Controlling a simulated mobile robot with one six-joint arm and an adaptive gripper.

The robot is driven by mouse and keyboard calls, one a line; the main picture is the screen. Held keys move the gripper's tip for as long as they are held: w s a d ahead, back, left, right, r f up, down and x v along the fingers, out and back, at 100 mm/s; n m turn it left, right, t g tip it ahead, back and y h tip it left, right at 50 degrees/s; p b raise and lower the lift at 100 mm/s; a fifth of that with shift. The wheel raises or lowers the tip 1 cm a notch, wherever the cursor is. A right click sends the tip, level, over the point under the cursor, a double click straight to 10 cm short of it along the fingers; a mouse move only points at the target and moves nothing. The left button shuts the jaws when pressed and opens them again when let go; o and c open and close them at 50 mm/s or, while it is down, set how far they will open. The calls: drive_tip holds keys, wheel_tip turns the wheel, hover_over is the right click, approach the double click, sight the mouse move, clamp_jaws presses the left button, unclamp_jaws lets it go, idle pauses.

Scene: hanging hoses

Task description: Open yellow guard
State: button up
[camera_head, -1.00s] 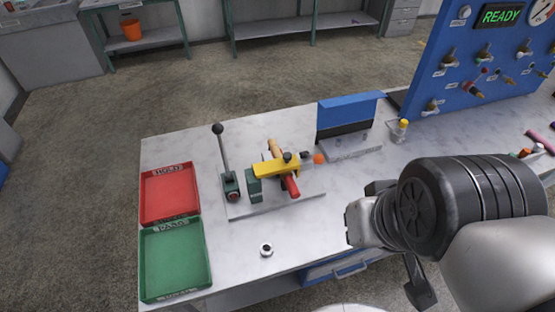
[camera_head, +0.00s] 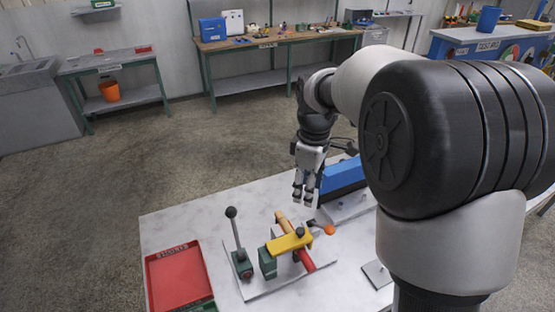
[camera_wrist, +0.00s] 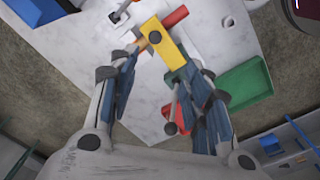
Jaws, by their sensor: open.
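The yellow guard (camera_head: 289,241) is a flat yellow bar with a black knob (camera_head: 300,232) on top. It lies across a red rod (camera_head: 306,261) with a wooden end (camera_head: 282,220), on a grey base plate. In the wrist view the guard (camera_wrist: 168,44) is between and beyond the fingers, with its knob (camera_wrist: 155,38) at its upper left. My gripper (camera_head: 305,197) hangs fingers-down above and behind the fixture, apart from the guard. In the wrist view my gripper (camera_wrist: 157,75) has its fingers spread with nothing held between them.
A black-knobbed lever (camera_head: 236,235) stands upright left of the guard. A blue-topped block (camera_head: 343,175) is close right of my gripper. An orange ball (camera_head: 330,230) is at the guard's right. A red tray (camera_head: 179,276) is on the left; a green tray (camera_wrist: 246,82) shows in the wrist view.

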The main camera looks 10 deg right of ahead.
sight(300, 230)
drive_tip(key=shift+n, duration=0.5)
drive_tip(key=f+b, duration=0.1)
drive_tip(key=f, duration=0.5)
drive_tip(key=w+f+b, duration=0.1)
drive_tip(key=f, duration=0.5)
drive_tip(key=w+f+b, duration=0.1)
drive_tip(key=f, duration=0.6)
drive_tip(key=shift+a, duration=0.15)
clamp_jaws()
